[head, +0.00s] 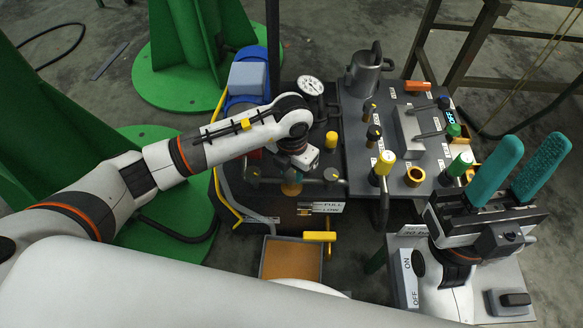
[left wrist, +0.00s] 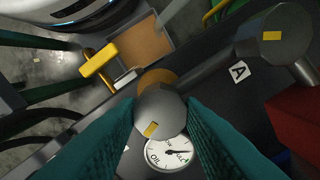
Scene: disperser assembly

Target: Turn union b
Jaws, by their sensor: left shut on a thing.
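In the left wrist view a grey rounded union (left wrist: 160,110) with a yellow mark sits between the teal fingers of my left gripper (left wrist: 160,122), one finger on each side. The gripper is shut on it; no letter shows beside it. Another grey union (left wrist: 275,38) with a yellow mark, on the same pipe line, has the label A (left wrist: 239,72) beside it. In the head view my left gripper (head: 293,176) reaches down over the pipe line and mostly hides the held union. My right gripper (head: 532,160) is open and empty, teal fingers pointing up.
A tray (head: 265,262) and yellow-handled valve (head: 320,236) lie in front of the pipe line. A white gauge (head: 310,86) and red block (left wrist: 297,115) are near. The panel at right holds a yellow-topped knob (head: 385,160), brass ring (head: 414,176) and grey jug (head: 370,72).

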